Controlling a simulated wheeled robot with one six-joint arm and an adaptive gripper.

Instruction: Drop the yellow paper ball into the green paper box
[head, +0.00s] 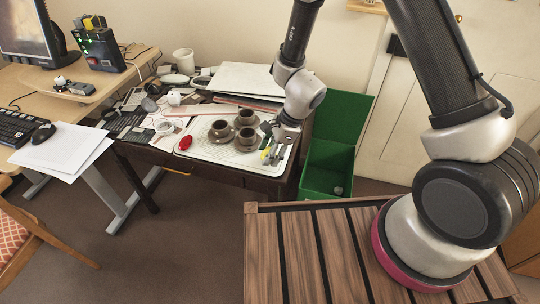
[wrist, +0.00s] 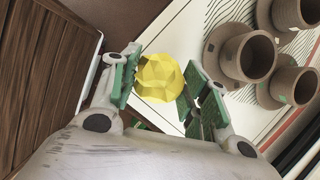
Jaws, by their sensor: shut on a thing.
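The yellow paper ball (wrist: 158,78) is between the green finger pads of my gripper (wrist: 160,90) in the wrist view, and my gripper is shut on it. In the head view my gripper (head: 273,150) is over the right end of the white tray, and only a bit of the yellow ball (head: 265,155) shows there. The green paper box (head: 318,178) stands on the floor to the right of the desk, its lid (head: 340,117) raised at the back. My gripper is to the left of the box opening. A small grey thing (head: 338,190) lies inside the box.
The white tray (head: 203,153) on the dark desk holds several brown cups on saucers, also in the wrist view (wrist: 250,57). A red object (head: 185,143) lies at its left. Papers and clutter fill the desk behind. A door is behind the box.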

